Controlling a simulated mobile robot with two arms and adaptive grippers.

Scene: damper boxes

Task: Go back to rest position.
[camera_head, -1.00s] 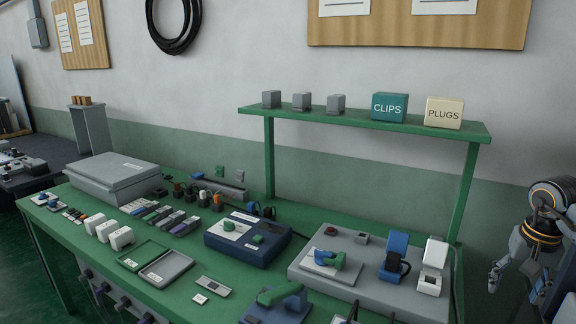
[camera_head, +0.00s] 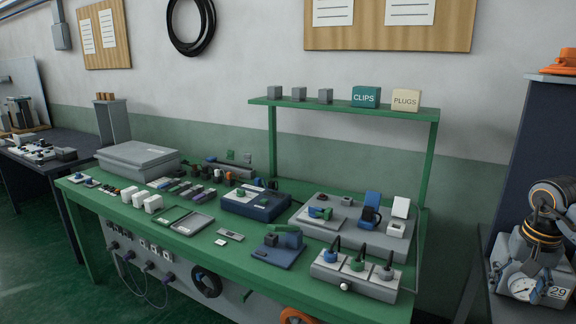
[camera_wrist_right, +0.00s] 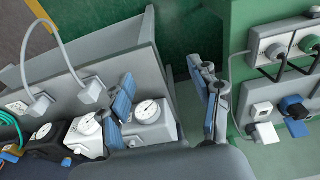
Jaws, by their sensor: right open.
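My right gripper (camera_head: 520,280) is at the far right of the head view, low in front of a grey stand with gauges. In the right wrist view its two blue-padded fingers (camera_wrist_right: 166,108) are spread wide apart with nothing held between them. My left gripper is not in view.
The green workbench (camera_head: 150,222) fills the middle, crowded with devices, below a green shelf (camera_head: 340,104) with the CLIPS box (camera_head: 366,97) and PLUGS box (camera_head: 406,100). A dark cabinet (camera_head: 535,130) stands at right. Green floor (camera_head: 30,250) shows at lower left.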

